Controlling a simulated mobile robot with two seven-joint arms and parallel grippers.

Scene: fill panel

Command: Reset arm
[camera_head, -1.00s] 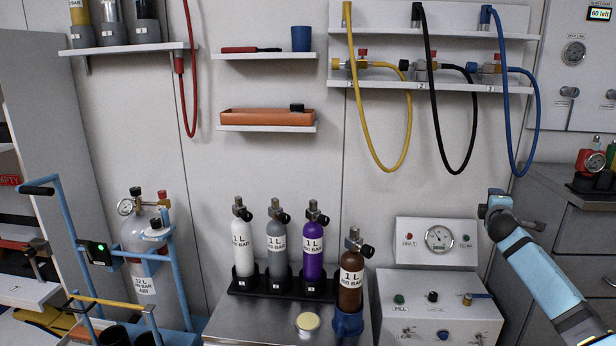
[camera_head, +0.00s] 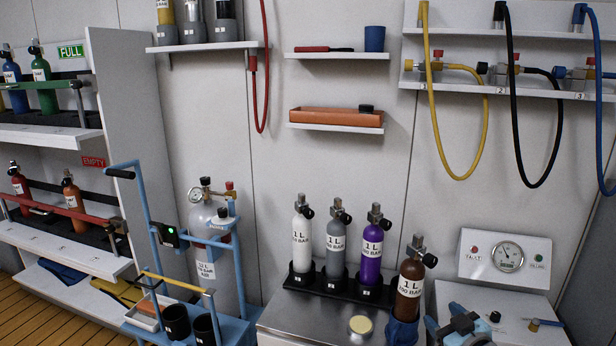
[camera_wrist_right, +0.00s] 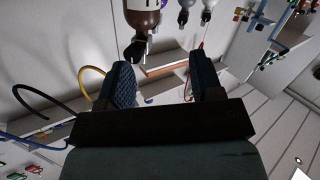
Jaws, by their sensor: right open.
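My right gripper (camera_head: 458,324) shows at the bottom edge of the head view, in front of the white control panel box and to the right of the brown 1 L cylinder (camera_head: 409,285). In the right wrist view its two dark padded fingers (camera_wrist_right: 164,78) are spread apart with nothing between them. The brown cylinder (camera_wrist_right: 141,18) appears beyond the fingers there, apart from them. Most of my right arm is cut off by the frame in the head view. My left gripper is in neither view.
White, grey and purple cylinders (camera_head: 372,247) stand in a black rack on the metal bench. The gauge panel (camera_head: 505,277) is close to my gripper. Yellow, black and blue hoses hang at upper right. A blue trolley with a large grey cylinder (camera_head: 207,250) and stocked shelves stand left.

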